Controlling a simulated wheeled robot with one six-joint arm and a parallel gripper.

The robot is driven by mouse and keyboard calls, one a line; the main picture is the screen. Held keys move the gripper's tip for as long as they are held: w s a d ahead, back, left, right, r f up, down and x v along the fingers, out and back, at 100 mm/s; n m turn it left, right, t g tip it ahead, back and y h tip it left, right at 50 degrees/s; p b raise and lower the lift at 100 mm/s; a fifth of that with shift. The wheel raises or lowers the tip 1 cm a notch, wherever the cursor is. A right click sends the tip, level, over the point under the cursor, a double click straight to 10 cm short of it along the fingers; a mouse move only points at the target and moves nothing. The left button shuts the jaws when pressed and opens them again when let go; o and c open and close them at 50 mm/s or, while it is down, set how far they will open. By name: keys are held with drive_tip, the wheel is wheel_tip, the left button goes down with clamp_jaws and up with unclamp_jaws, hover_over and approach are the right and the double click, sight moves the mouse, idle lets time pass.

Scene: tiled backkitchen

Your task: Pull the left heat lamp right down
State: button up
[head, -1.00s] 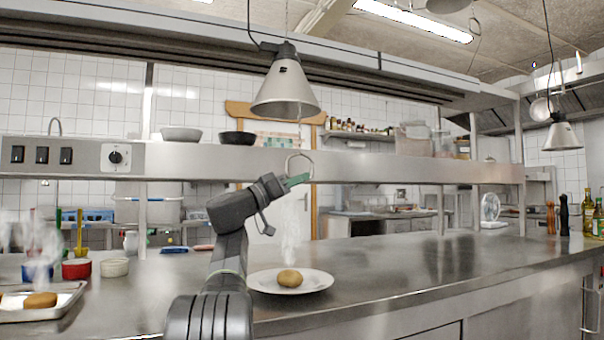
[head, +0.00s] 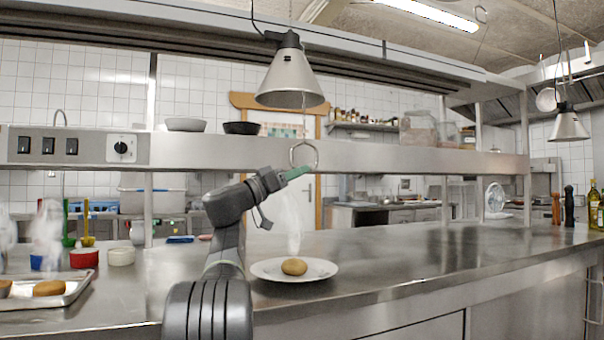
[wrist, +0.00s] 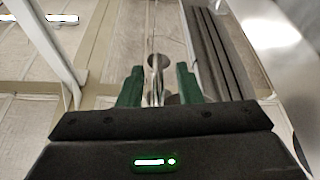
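The left heat lamp (head: 290,82) is a grey metal cone hanging on a dark cord from above, over the counter. A metal ring (head: 303,153) shows below its shade, in front of the shelf edge. My gripper (head: 298,172) has green fingers and points up at the ring's lower edge; whether they touch, I cannot tell. In the wrist view my gripper (wrist: 158,84) has its two fingers apart, with thin, pale metal shapes seen between them. I cannot tell how near those are. The right heat lamp (head: 568,124) hangs far right.
A white plate (head: 264,271) with a steaming bun (head: 294,266) stands on the steel counter (head: 420,262) below my gripper. A long shelf (head: 400,157) runs behind it. A tray (head: 76,290) with buns is at left. The counter's right middle is clear.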

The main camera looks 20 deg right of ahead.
drive_tip(key=v, duration=1.2)
drive_tip(key=shift+d+r, duration=0.1)
drive_tip(key=shift+d, duration=0.05)
drive_tip(key=x, duration=1.3)
drive_tip(key=shift+w+d+r, duration=0.1)
drive_tip(key=shift+d, duration=0.15)
drive_tip(key=shift+d+r, duration=0.1)
drive_tip(key=shift+r, duration=0.25)
